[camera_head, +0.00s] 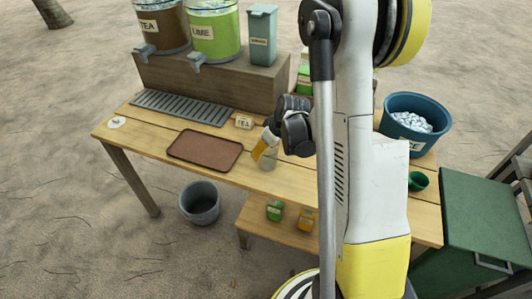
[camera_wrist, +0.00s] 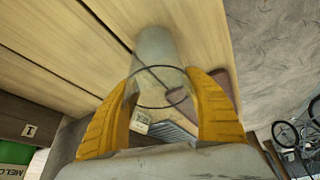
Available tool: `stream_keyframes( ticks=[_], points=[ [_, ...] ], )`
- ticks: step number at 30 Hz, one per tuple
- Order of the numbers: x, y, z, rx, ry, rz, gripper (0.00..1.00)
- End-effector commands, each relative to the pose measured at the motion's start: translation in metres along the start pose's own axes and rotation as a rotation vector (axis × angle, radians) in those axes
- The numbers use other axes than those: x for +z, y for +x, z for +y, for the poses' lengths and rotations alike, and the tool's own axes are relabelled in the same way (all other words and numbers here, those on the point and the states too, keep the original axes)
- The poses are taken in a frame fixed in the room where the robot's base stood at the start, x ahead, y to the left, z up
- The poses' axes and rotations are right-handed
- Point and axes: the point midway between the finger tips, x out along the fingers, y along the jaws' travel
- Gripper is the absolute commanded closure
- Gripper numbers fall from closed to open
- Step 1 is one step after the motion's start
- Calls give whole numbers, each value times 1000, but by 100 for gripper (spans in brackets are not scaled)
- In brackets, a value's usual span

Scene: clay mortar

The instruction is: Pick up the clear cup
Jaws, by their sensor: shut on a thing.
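The clear cup (camera_wrist: 153,47) is see-through, with a thin dark rim, and sits between the two yellow fingers in the wrist view. My gripper (camera_wrist: 164,95) is shut on it, one finger on each side near the rim. In the head view the clear cup (camera_head: 268,160) shows faintly at the fingers of my gripper (camera_head: 264,146), just right of the brown tray. My arm hides part of the table to the right. I cannot tell whether the cup's base touches the wooden table (camera_head: 215,177).
The brown tray (camera_head: 204,148) lies left of my gripper, with a small TEA sign (camera_head: 243,122) behind. A wooden riser (camera_head: 210,82) holds TEA and LIME dispensers. An ice bucket (camera_head: 415,122) and green cup (camera_head: 418,181) stand at right.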

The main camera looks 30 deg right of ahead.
Motion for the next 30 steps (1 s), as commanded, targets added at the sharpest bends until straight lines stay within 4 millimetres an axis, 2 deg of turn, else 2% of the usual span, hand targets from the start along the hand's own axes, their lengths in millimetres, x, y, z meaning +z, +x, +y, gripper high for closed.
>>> stream_keyframes(
  ticks=[5, 10, 21, 24, 30],
  points=[
    [-6, -13, 0, 0, 0, 0, 72],
    [-18, -41, 0, 0, 0, 0, 72],
    [-18, -94, 82, 2, 3, 0, 72],
    [-17, -104, 96, 0, 2, 0, 72],
    [-17, -112, 111, 0, 0, 0, 72]
  ],
)
